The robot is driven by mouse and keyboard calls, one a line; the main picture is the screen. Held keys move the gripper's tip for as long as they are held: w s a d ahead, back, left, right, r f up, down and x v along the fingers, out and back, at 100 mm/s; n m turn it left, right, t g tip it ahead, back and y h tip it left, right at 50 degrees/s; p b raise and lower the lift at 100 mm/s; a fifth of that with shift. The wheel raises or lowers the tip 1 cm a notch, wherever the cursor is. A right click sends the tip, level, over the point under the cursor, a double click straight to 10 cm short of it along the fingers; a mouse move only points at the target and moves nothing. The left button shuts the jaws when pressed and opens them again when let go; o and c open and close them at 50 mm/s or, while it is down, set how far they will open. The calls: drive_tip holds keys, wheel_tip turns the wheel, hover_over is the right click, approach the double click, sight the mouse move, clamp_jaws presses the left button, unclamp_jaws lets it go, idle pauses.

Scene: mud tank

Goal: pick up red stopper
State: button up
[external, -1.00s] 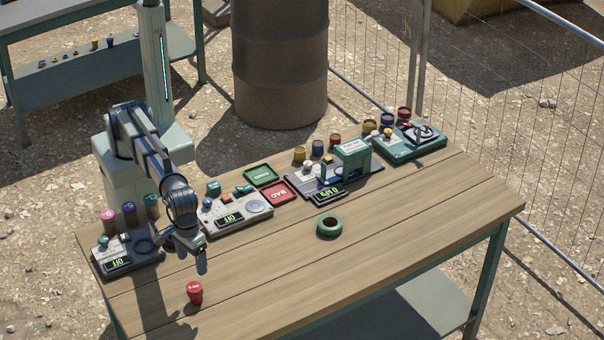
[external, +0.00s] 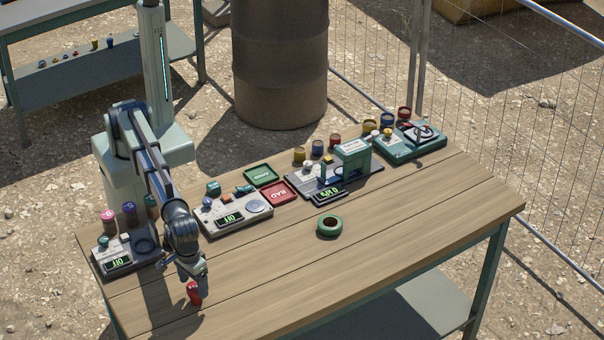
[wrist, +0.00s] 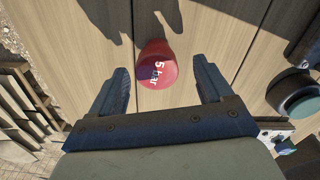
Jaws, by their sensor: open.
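The red stopper (external: 194,294) stands on the wooden table near its front left edge. In the wrist view the red stopper (wrist: 156,66) shows its round top marked "5 bar". It sits between and a little beyond my two fingertips, with bare wood on both sides. My gripper (external: 193,284) points down just above and around the stopper, and one finger hides part of it. In the wrist view my gripper (wrist: 161,85) is open, its dark fingers apart and empty.
The front right of the tabletop (external: 400,240) is clear.

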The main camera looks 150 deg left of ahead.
sight(194, 286)
wheel_tip(194, 286, down, 4)
drive_tip(key=shift+w+f, duration=0.15)
drive_tip(key=shift+f, duration=0.05)
drive_tip(key=c, duration=1.2)
drive_tip(key=shift+o, duration=0.2)
drive_tip(key=shift+r, duration=0.15)
